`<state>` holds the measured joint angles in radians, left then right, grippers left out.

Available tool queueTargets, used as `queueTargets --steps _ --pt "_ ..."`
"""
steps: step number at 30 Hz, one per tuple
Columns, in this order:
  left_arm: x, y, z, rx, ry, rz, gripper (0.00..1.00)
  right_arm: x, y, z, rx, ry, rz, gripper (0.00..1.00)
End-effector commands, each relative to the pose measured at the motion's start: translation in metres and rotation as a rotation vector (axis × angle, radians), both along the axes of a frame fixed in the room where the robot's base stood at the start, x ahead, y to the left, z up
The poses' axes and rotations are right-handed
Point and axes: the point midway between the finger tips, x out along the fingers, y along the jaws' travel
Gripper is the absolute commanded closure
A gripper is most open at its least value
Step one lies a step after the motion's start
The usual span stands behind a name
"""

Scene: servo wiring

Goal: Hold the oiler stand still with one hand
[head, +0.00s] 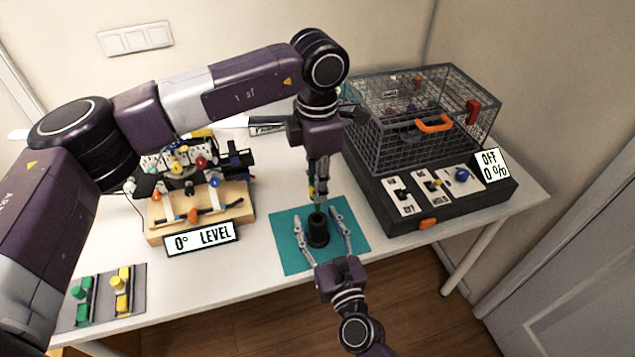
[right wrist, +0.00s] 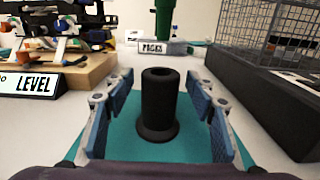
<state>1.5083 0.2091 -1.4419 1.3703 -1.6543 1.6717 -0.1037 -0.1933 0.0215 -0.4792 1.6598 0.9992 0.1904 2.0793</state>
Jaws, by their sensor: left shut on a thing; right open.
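The oiler stand (head: 317,232) is a black upright cylinder with a wide foot on a teal mat (head: 290,254). In the right wrist view the stand (right wrist: 159,100) is centred between my fingers. My right gripper (head: 319,226) is open, one finger on each side of the stand, with a gap on both sides. My left gripper (head: 318,185) points down just above the stand and is shut on a slim thing, mostly hidden by its fingers. A green upright thing (right wrist: 165,18) shows beyond the stand in the right wrist view; I cannot tell if it is held.
A wooden base with a mechanism (head: 205,210) and a "0° LEVEL" sign (head: 202,238) stands left. Green and yellow parts (head: 100,297) lie at front left.

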Motion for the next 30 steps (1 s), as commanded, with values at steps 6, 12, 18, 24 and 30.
queueTargets --steps 6,12,18,24,30 --pt "0.0 0.0 0.0 0.0 0.0 0.0 1.0 -0.016 -0.005 -0.001 -0.002 0.002 0.001 0.49" --pt "0.0 0.0 0.0 0.0 0.0 0.0 1.0 -0.056 -0.018 -0.001 -0.002 0.003 0.003 0.49" --pt "0.0 0.0 0.0 0.0 0.0 0.0 1.0 -0.093 -0.03 -0.001 -0.003 0.002 0.002 0.49" --pt "0.0 0.0 0.0 0.0 0.0 0.0 1.0 -0.112 -0.036 -0.001 -0.002 0.002 0.001 0.49" --pt "0.0 0.0 0.0 0.0 0.0 0.0 1.0 -0.114 -0.037 0.0 -0.005 -0.002 0.002 0.49"
